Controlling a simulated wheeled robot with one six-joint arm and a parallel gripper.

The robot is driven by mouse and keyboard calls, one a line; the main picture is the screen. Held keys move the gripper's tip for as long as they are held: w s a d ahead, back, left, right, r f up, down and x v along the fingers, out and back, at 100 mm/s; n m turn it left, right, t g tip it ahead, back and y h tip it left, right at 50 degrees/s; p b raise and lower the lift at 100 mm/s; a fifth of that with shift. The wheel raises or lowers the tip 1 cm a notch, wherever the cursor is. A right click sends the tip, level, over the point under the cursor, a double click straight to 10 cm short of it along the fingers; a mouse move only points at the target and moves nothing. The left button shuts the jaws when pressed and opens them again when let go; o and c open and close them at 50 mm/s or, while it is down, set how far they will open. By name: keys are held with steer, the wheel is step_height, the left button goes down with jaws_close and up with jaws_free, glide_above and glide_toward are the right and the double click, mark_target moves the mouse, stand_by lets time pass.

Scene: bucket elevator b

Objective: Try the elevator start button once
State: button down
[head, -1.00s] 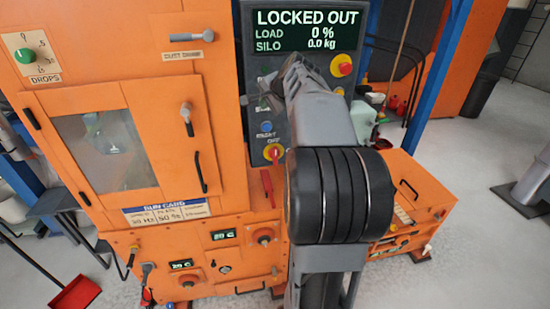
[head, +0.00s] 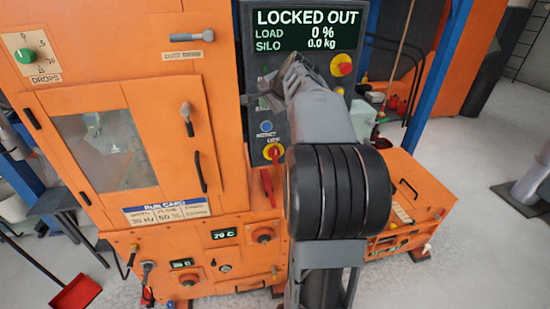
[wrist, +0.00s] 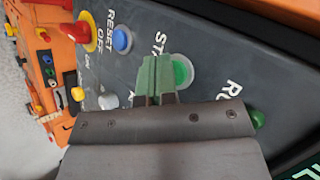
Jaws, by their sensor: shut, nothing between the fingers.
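The green start button (wrist: 182,72) sits in a pale ring on the dark control panel, beside a partly covered label reading "STA". My gripper (wrist: 157,72) is shut and empty, its green-padded fingertips overlapping the left side of the button's ring in the wrist view. I cannot tell whether they touch the button. In the head view my gripper (head: 268,95) is at the panel (head: 300,68), partly behind my arm, and the start button cannot be made out there. The panel's display (head: 307,31) reads "LOCKED OUT", load 0 %, silo 0.0 kg.
A blue reset button (wrist: 122,40), a red-and-yellow switch (wrist: 85,32) marked OFF, a white button (wrist: 108,100) and a green lamp (wrist: 257,118) are close by. A red stop button (head: 343,64) is at the panel's upper right. The orange cabinet (head: 225,100) stands left.

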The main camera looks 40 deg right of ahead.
steer(key=shift+s+a, duration=0.15)
steer(key=shift+s, duration=0.1)
steer(key=shift+s+a+b, duration=0.4)
steer(key=shift+s+b, duration=0.1)
steer(key=shift+s, duration=0.4)
steer(key=shift+s+a+b, duration=0.45)
steer(key=shift+s+b, duration=0.1)
steer(key=shift+s, duration=0.3)
steer(key=shift+s+a+b, duration=0.4)
steer(key=shift+s+b, duration=0.1)
steer(key=shift+s, duration=0.4)
steer(key=s+a+f+n+g, duration=0.2)
steer(key=f+n, duration=0.1)
steer(key=f, duration=0.3)
steer(key=s+a+f+n+g, duration=0.2)
steer(key=s+f+n, duration=0.1)
steer(key=f, duration=0.2)
steer(key=s+a+f+n+g, duration=0.1)
steer(key=s+a+f+n, duration=0.4)
steer(key=a, duration=0.4)
steer(key=s+a+f+n+g, duration=0.1)
steer(key=s+a+f+n, duration=0.4)
steer(key=a, duration=0.4)
steer(key=shift+f+y, duration=0.3)
steer(key=shift+f, duration=0.15)
